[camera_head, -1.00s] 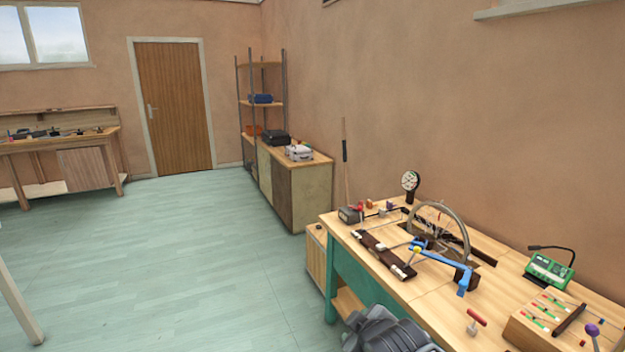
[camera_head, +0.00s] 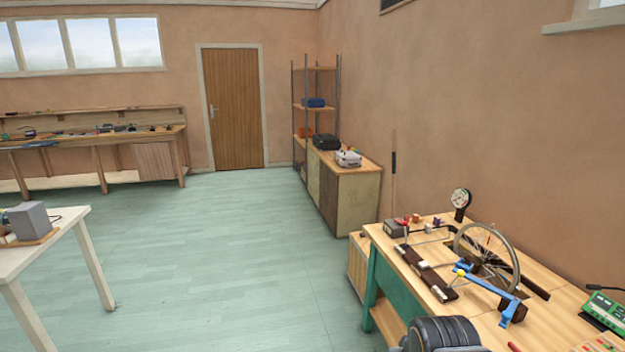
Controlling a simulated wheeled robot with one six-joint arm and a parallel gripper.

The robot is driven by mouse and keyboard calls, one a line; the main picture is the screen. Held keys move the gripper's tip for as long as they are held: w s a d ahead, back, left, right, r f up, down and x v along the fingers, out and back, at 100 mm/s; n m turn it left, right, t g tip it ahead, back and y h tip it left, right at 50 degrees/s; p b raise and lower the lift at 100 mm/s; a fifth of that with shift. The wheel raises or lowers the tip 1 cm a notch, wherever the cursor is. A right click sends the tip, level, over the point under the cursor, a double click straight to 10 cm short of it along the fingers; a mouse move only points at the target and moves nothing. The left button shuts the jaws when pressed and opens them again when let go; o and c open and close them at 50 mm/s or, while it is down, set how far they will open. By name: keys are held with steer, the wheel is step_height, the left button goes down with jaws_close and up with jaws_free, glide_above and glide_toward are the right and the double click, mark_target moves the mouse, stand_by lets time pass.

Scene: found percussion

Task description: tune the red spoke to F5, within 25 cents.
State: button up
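A spoked wheel (camera_head: 487,250) stands upright in a stand on the wooden workbench (camera_head: 560,312) at the right. A small red mark shows among its spokes, too small to tell whether it is the red spoke. A blue clamp-like arm (camera_head: 492,287) sits in front of the wheel. A round dial gauge (camera_head: 460,199) stands behind it. A green device (camera_head: 606,309), perhaps a tuner, is cut by the right edge. A dark, rounded part of my own body shows at the bottom; my gripper's fingers are not in view.
A white table (camera_head: 45,245) with a grey box (camera_head: 33,221) stands at left. A cabinet (camera_head: 350,200) and shelf rack (camera_head: 316,110) stand near the door (camera_head: 232,108). A long bench (camera_head: 90,145) lines the back wall. The green floor (camera_head: 240,260) between is clear.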

jaws_close()
stand_by(1.4)
